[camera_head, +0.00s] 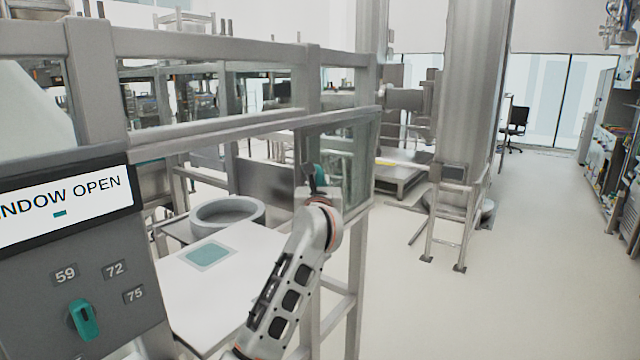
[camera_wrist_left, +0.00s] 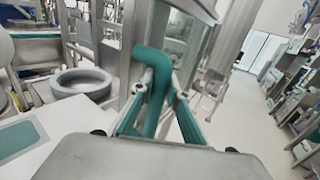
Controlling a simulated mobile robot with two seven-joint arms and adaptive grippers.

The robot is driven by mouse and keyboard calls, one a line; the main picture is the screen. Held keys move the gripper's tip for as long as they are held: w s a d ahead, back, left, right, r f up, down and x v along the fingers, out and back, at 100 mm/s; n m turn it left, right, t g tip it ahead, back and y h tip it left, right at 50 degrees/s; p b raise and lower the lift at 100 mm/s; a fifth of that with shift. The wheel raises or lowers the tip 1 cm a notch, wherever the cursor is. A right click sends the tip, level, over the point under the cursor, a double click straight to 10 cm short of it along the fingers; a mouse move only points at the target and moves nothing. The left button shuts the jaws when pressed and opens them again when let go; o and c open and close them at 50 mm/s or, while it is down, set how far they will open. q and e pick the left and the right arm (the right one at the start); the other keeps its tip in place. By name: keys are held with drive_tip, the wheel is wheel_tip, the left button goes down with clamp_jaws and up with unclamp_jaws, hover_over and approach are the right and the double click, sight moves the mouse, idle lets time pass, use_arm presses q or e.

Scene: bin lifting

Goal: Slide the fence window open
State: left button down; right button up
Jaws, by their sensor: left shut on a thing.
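The fence window (camera_head: 357,165) is a clear pane in a grey metal frame, at the right end of the fence opening in the head view. Its teal handle (camera_wrist_left: 152,85) stands between the fingers of my left gripper (camera_wrist_left: 160,110) in the left wrist view. My left gripper (camera_head: 317,180) is shut on this handle. To the left of the pane the opening is clear. The sign (camera_head: 62,207) on the panel reads "WINDOW OPEN", with its first letter cut off. My right gripper is not in view.
Behind the opening are a white table (camera_head: 175,285) with a teal square (camera_head: 207,254) and a grey ring (camera_head: 228,212). A control panel (camera_head: 100,262) with a teal knob (camera_head: 83,320) stands at the left. The floor at the right is free.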

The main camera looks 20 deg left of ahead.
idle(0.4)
use_arm(q)
drive_tip(key=c, duration=1.9)
unclamp_jaws()
drive_tip(key=v, duration=1.2)
